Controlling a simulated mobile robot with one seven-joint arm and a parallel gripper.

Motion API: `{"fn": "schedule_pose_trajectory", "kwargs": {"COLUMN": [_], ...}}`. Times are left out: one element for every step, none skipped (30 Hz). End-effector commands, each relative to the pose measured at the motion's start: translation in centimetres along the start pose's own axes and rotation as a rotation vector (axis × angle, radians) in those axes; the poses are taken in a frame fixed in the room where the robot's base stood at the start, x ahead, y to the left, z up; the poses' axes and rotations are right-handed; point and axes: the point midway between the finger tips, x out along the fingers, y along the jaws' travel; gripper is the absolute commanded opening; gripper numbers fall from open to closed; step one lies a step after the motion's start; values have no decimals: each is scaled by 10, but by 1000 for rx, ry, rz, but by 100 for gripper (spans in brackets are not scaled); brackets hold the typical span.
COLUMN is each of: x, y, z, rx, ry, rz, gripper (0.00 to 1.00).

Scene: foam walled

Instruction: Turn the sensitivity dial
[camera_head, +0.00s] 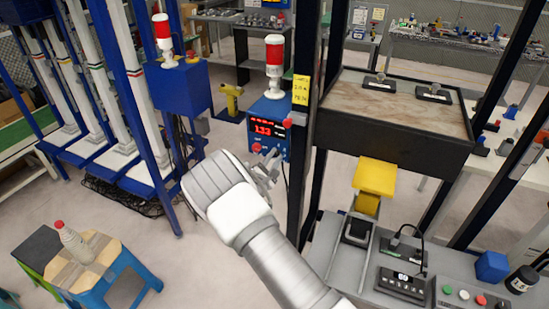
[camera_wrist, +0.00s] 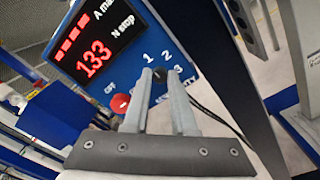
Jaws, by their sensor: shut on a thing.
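The sensitivity dial (camera_wrist: 159,74) is a small dark knob on a blue control box (camera_head: 260,105). The numbers 1, 2 and 3 are printed around it. The box also shows in the wrist view (camera_wrist: 183,70), tilted in the picture, with a red display (camera_wrist: 97,45) reading 133. My gripper (camera_head: 273,160) is at the lower right of the box's face. In the wrist view its two fingers (camera_wrist: 160,82) stand on either side of the dial, shut on it. The dial's pointer cannot be made out, and in the head view the fingers hide the dial.
A red button (camera_wrist: 119,104) sits beside the dial. A dark upright post (camera_head: 301,130) stands just right of the box, and a black cable hangs near it. A grey bench with a yellow part (camera_head: 375,177) is to the right.

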Motion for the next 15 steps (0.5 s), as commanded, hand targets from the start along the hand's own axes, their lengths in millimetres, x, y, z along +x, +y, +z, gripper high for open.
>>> {"fn": "schedule_pose_trajectory", "kwargs": {"x": [0, 0, 0, 0, 0, 0, 0, 0, 0, 0, 0, 0, 0, 0, 0], "y": [0, 0, 0, 0, 0, 0, 0, 0, 0, -1, -1, -1, -2, -2, -3], "z": [0, 0, 0, 0, 0, 0, 0, 0, -1, -1, -1, -2, -2, -3, -3], "rx": [0, 0, 0, 0, 1, 2, 4, 7, 12, 17, 24, 36, 47, 59, 78], "ry": [0, 0, 0, 0, 0, 0, 0, 0, 0, 0, -1, -1, -1, -1, -1], "rz": [0, 0, 0, 0, 0, 0, 1, 1, 1, 1, 1, 2, 2, 2, 3], "gripper": [0, 0, 0, 0, 0, 0, 0, 0, 0, 0, 0, 0, 0, 0, 0]}}
